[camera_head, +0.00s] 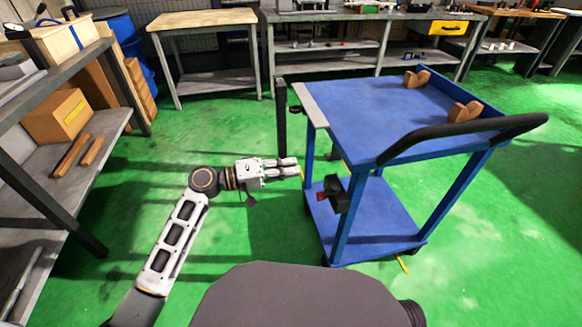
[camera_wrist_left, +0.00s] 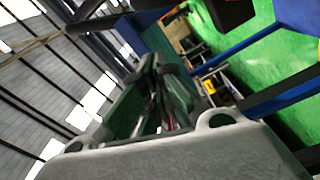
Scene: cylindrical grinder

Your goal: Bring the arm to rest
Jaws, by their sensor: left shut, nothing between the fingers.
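My left arm (camera_head: 178,232) reaches in from the lower left of the head view, bent at the elbow. Its gripper (camera_head: 292,167) points right, over the green floor, close to the left side of the blue cart. It is shut and holds nothing. In the left wrist view the gripper fingers (camera_wrist_left: 165,90) show at the middle, with the roof and part of the blue frame behind them. My right gripper is not in view.
The blue cart (camera_head: 350,110) has a black handle (camera_head: 465,135) and two brown blocks on top. A shelf (camera_head: 50,190) with a cardboard box (camera_head: 58,115) stands at left. A wooden-topped table (camera_head: 200,18) and workbenches stand behind. Green floor is clear between shelf and cart.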

